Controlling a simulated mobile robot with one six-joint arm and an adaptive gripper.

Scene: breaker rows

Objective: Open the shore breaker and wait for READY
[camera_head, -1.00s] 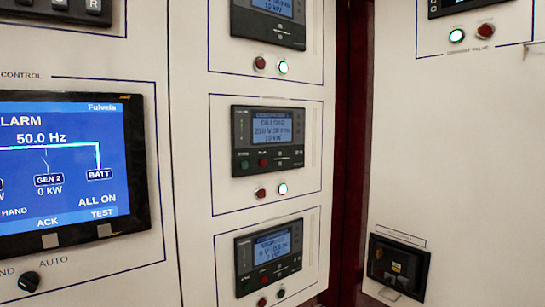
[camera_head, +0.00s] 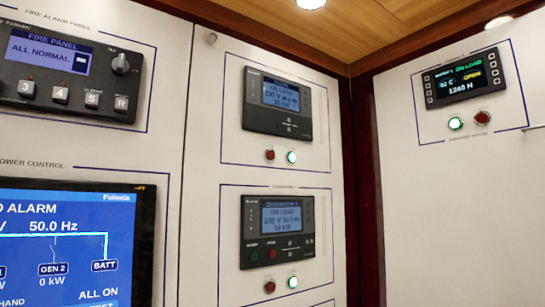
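My gripper is not in view. No label reading shore is legible, so I cannot tell which device is the shore breaker. The power control screen (camera_head: 68,245) at lower left is cut off; it shows 50.0 Hz, GEN 2 at 0 kW, BATT and ALL ON. An upper controller (camera_head: 280,104) and a lower controller (camera_head: 277,228) sit in the middle column with lit blue displays. Both appear to read ON LOAD, with small blurred figures. Under each, a red lamp or button (camera_head: 270,155) looks dim and a green one (camera_head: 292,157) glows.
A fire panel (camera_head: 68,65) at upper left reads ALL NORMAL. A dark red post (camera_head: 364,180) fills the corner.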

